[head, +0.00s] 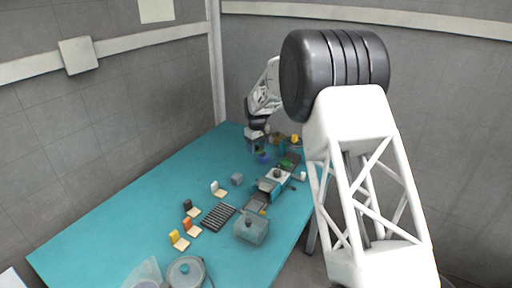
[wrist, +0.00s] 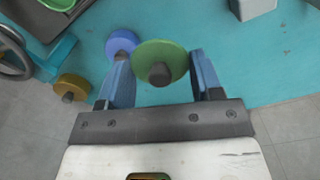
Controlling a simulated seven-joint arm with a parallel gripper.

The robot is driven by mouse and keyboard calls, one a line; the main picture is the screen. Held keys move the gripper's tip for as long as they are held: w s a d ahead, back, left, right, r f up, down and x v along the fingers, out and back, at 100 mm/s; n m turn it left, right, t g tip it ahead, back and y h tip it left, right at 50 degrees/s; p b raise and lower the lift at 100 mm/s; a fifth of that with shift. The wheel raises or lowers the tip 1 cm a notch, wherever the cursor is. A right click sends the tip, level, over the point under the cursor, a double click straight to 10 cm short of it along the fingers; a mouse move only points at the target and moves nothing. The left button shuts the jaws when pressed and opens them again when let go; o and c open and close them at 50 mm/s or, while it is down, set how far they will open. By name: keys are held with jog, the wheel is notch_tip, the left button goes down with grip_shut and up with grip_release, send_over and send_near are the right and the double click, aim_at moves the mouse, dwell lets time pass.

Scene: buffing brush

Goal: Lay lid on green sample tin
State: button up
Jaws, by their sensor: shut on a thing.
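My gripper (wrist: 160,56) has its two blue fingers on either side of a round green lid (wrist: 154,52) with a dark knob. It is shut on the lid, with the knob side facing the wrist camera. In the head view my gripper (head: 259,149) is at the far end of the teal table, and the lid is too small there to make out clearly. A green item (head: 288,162) shows to the right of it, but I cannot tell whether it is the sample tin.
A blue disc with a knob (wrist: 121,42) lies beside my left finger, and an orange one (wrist: 71,87) is further left. A dark tray (wrist: 45,18) is at upper left. A grey block (head: 237,179) and several small stands are nearer. The table's left side is clear.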

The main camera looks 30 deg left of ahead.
jog(key=shift+w+d+n, duration=1.3)
jog(key=shift+d+n, duration=0.45)
jog(key=shift+n, duration=1.1)
jog(key=shift+w+d+n, duration=1.25)
jog(key=shift+d+n, duration=0.55)
jog(key=shift+n, duration=1.1)
jog(key=shift+w+d+n, duration=1.3)
jog(key=shift+d+n, duration=0.45)
jog(key=shift+n, duration=1.1)
jog(key=shift+f, duration=0.1)
jog(key=shift+f, duration=2.9)
jog(key=shift+f, duration=0.3)
jog(key=o, duration=1)
jog(key=shift+c, duration=0.2)
